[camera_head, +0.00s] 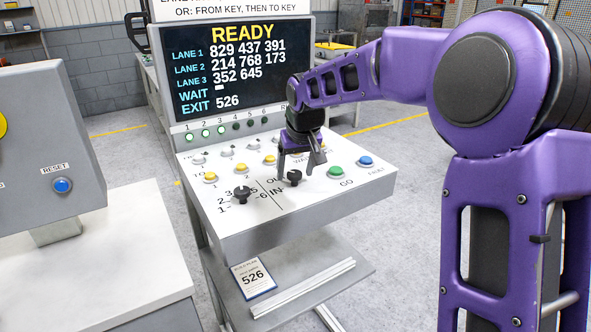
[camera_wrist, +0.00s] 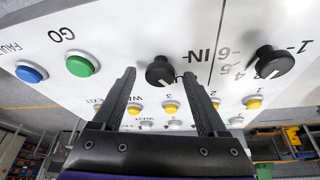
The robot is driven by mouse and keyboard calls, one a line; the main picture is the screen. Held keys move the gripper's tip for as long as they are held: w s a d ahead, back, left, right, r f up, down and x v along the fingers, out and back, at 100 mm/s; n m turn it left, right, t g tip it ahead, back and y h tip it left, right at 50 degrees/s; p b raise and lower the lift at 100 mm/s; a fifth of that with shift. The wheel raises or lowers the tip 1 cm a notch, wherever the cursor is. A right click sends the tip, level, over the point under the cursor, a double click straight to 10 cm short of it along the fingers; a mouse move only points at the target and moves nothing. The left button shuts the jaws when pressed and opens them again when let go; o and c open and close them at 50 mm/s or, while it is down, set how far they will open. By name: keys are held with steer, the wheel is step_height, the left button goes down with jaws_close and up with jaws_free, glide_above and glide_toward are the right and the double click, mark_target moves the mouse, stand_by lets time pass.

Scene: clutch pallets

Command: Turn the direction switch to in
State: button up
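The direction switch is a black knob (camera_head: 294,177) on the sloping white panel, beside the letters IN and a partly hidden OU. In the wrist view the same knob (camera_wrist: 160,71) shows between my fingers, with IN printed to its right. My gripper (camera_head: 297,172) is open and points down over the switch. Its two fingers stand apart on either side of the knob, with a gap to each in the wrist view. I cannot tell how far the fingertips are above the panel.
A second black knob (camera_head: 241,194) with numbers sits to the left. A green GO button (camera_head: 335,172) and a blue FAULT button (camera_head: 365,161) are to the right. Several yellow buttons and small switches lie behind. The screen (camera_head: 237,75) reads READY. A card (camera_head: 254,278) reads 526.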

jaws_close()
steer(key=shift+r+p, duration=0.1)
steer(key=shift+p, duration=0.25)
steer(key=n+p, duration=0.1)
steer(key=n+y+p, duration=0.1)
steer(key=shift+d+r+n+g+p, duration=0.2)
steer(key=shift+n+g+p, duration=0.1)
steer(key=shift+n+p, duration=0.1)
steer(key=n+y+p, duration=0.1)
steer(key=n+p, duration=0.2)
steer(key=shift+w+n+g, duration=0.15)
steer(key=shift+n+g, duration=0.15)
steer(key=shift+g, duration=0.1)
steer(key=n, duration=0.1)
steer(key=n+p, duration=0.1)
steer(key=shift+w+f+n+g+y+p, duration=0.1)
steer(key=shift+f+n+g+y+p, duration=0.1)
steer(key=shift+n+g+y+p, duration=0.15)
steer(key=shift+d+n+g+y, duration=0.1)
steer(key=shift+n+g+y, duration=0.15)
steer(key=shift+n+g, duration=0.75)
steer(key=shift+w+n+t, duration=0.1)
steer(key=shift+n+t, duration=0.25)
steer(key=shift+n, duration=0.2)
